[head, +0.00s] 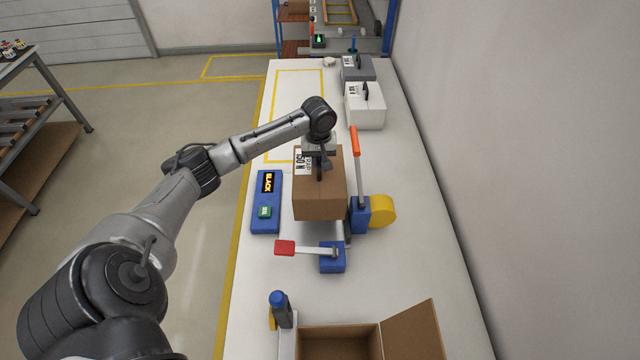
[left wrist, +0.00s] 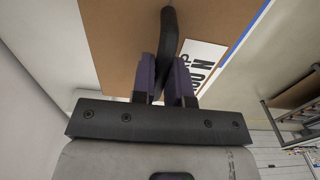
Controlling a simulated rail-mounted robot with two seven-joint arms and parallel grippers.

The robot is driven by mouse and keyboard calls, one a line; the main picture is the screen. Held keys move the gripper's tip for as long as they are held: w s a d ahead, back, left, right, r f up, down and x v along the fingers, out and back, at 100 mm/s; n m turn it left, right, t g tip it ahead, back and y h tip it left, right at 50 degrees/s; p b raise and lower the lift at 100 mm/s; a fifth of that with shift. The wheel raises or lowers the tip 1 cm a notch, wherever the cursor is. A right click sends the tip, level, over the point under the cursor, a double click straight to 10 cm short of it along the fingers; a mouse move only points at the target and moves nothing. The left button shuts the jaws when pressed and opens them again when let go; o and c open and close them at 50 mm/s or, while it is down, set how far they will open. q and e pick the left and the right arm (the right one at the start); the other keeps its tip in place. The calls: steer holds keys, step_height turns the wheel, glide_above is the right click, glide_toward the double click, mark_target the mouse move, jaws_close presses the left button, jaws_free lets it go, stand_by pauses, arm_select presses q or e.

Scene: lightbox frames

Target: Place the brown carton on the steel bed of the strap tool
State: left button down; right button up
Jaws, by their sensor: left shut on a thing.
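The brown carton (head: 320,204) has a white label and a dark handle on top. My left gripper (head: 319,166) is shut on that handle from above. In the left wrist view the purple finger pads (left wrist: 165,85) close around the handle (left wrist: 168,40) over the carton's top (left wrist: 120,40). The strap tool has a blue block (head: 360,215) with a yellow reel (head: 382,209), an orange lever (head: 355,140) and a red-ended lever (head: 285,248). The carton hangs between these parts, with shadow below its near face. Its underside and most of the steel bed are hidden. My right gripper is out of view.
A blue panel (head: 266,215) reading SLACK lies left of the carton. An open cardboard box (head: 412,335) and a blue-topped tool (head: 281,308) are at the near end. White (head: 366,112) and grey (head: 357,72) boxes stand farther back. A wall bounds the right.

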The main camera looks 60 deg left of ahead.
arm_select(q)
steer(key=shift+f, duration=4.3)
steer(key=c, duration=1.5)
jaws_free()
steer(key=shift+f, duration=0.2)
steer(key=o, duration=0.4)
steer(key=shift+r, duration=0.1)
step_height(320, 180, up, 12)
steer(key=shift+r, duration=0.1)
